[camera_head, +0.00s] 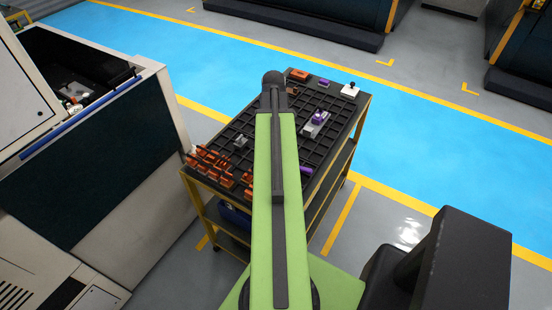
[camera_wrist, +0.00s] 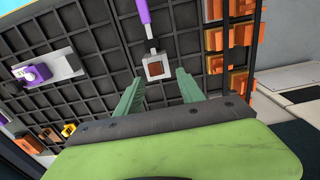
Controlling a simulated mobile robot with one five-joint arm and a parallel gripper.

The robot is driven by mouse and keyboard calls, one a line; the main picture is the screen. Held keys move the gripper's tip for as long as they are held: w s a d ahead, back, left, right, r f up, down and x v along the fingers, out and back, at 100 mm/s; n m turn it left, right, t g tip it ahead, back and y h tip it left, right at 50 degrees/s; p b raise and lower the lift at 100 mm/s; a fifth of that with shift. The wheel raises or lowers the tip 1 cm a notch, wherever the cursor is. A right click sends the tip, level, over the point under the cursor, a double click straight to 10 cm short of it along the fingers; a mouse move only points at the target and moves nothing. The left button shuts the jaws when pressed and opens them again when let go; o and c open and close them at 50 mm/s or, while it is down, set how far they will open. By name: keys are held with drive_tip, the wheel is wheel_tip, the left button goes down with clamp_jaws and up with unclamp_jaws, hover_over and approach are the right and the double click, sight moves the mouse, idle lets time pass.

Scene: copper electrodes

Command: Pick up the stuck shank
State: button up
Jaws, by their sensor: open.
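In the wrist view, my gripper (camera_wrist: 160,77) is open, with its two green fingers apart and nothing held between them. A small grey square block (camera_wrist: 155,68) with a brownish centre lies on the black gridded tray just beyond the fingertips, roughly in line with the gap. A purple rod (camera_wrist: 144,12) with a grey lower end points towards this block from the top edge. I cannot tell for sure which piece is the stuck shank. In the head view, my arm hides the gripper and part of the tray. A small grey piece (camera_head: 240,141) shows left of the arm.
The cart (camera_head: 363,112) has yellow legs. Orange copper-coloured blocks (camera_wrist: 239,36) stand along the tray's right side in the wrist view. A purple-and-grey piece (camera_wrist: 38,73) lies at left. A white device (camera_head: 349,90) sits at the cart's far corner. A machine (camera_head: 100,150) stands left of the cart.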

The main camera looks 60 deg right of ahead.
drive_tip(key=f+b, duration=0.5)
drive_tip(key=shift+s+d+f, duration=0.1)
drive_tip(key=shift+d+f, duration=0.15)
drive_tip(key=shift+d, duration=0.1)
drive_tip(key=shift+r, duration=0.2)
clamp_jaws()
